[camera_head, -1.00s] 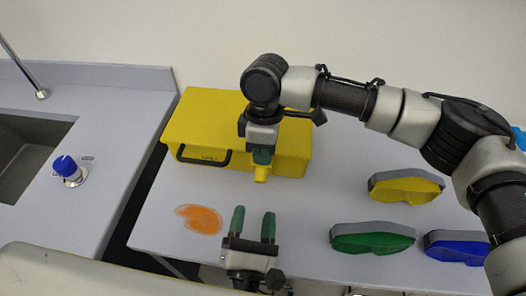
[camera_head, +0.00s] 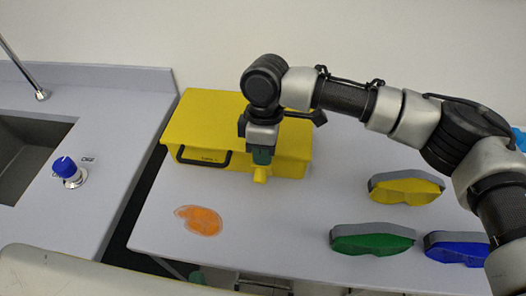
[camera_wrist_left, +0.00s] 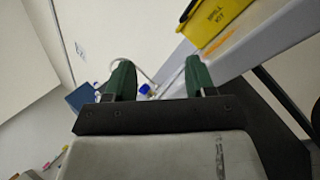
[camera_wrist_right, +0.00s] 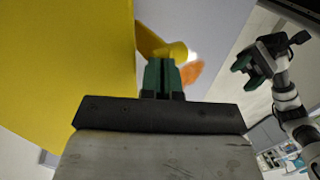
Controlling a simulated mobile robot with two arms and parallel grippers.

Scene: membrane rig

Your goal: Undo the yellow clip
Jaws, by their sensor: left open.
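The yellow box (camera_head: 225,115) stands on the bench, and the yellow clip (camera_head: 260,175) sticks out at its front. The clip also shows in the right wrist view (camera_wrist_right: 172,50), just beyond my fingertips. My right gripper (camera_head: 262,157) points down at the clip; its fingers are close together in the right wrist view (camera_wrist_right: 162,72). They seem to touch the clip or overlap it, and I see nothing clearly between them. My left gripper is open and empty in the left wrist view (camera_wrist_left: 160,80); only a green tip (camera_head: 196,277) shows at the bench's front edge in the head view.
An orange spill (camera_head: 199,220) lies in front of the box. Yellow (camera_head: 406,188), green (camera_head: 372,242) and blue goggles (camera_head: 457,248) lie at the right. A sink (camera_head: 30,155) and blue-knobbed tap (camera_head: 66,168) are on the left counter. The front middle of the bench is clear.

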